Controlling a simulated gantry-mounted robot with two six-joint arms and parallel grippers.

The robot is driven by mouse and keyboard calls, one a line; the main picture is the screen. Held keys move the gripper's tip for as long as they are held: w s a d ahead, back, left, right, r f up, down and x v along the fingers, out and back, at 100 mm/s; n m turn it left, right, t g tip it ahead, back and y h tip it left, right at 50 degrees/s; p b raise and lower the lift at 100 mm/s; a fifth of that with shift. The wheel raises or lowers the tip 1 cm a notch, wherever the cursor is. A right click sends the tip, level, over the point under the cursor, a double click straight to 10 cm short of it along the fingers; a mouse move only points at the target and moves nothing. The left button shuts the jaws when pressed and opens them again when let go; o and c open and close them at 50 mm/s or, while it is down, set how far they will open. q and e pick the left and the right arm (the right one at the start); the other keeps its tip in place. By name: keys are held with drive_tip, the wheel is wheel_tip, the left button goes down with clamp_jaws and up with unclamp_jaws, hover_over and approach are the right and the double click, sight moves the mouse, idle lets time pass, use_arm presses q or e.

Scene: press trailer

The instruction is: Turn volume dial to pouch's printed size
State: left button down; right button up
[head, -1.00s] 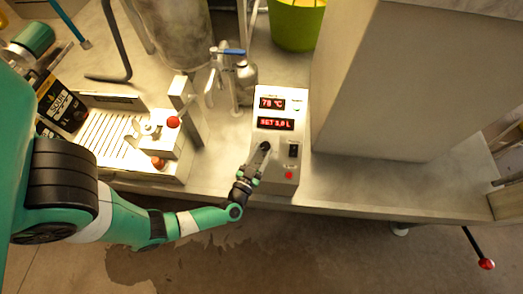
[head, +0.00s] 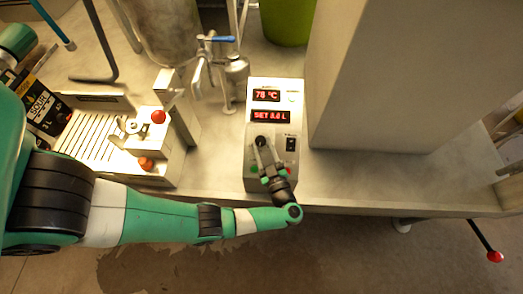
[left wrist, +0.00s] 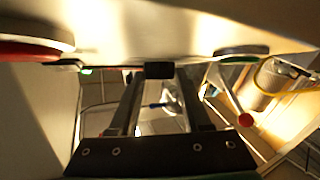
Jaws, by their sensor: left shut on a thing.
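The control box (head: 256,182) carries a black volume dial (head: 261,142). My left gripper (head: 263,149) reaches it from the front and is shut on the dial. In the left wrist view the dial (left wrist: 159,70) shows as a black block between the fingertips. The red set display (head: 271,116) reads "SET" and a number in litres; its digits are blurred. The upper display (head: 266,96) reads 78 °C. The pouch (head: 40,105) has a black label with "SOUR" and what looks like "3 L"; my arm partly hides it. My right gripper is not in view.
A black switch (head: 290,144) sits right of the dial. A press station (head: 150,145) with red knobs stands to the left. A steel tap with a blue handle (head: 217,39) is behind. A tall grey cabinet (head: 375,90) blocks the right. A green bucket (head: 287,22) stands at the back.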

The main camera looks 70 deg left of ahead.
use_arm(q)
drive_tip(key=shift+w+n+g+b, duration=0.15)
drive_tip(key=shift+n+g+b, duration=0.35)
drive_tip(key=shift+n+g, duration=0.3)
drive_tip(key=shift+c, duration=1.8)
unclamp_jaws()
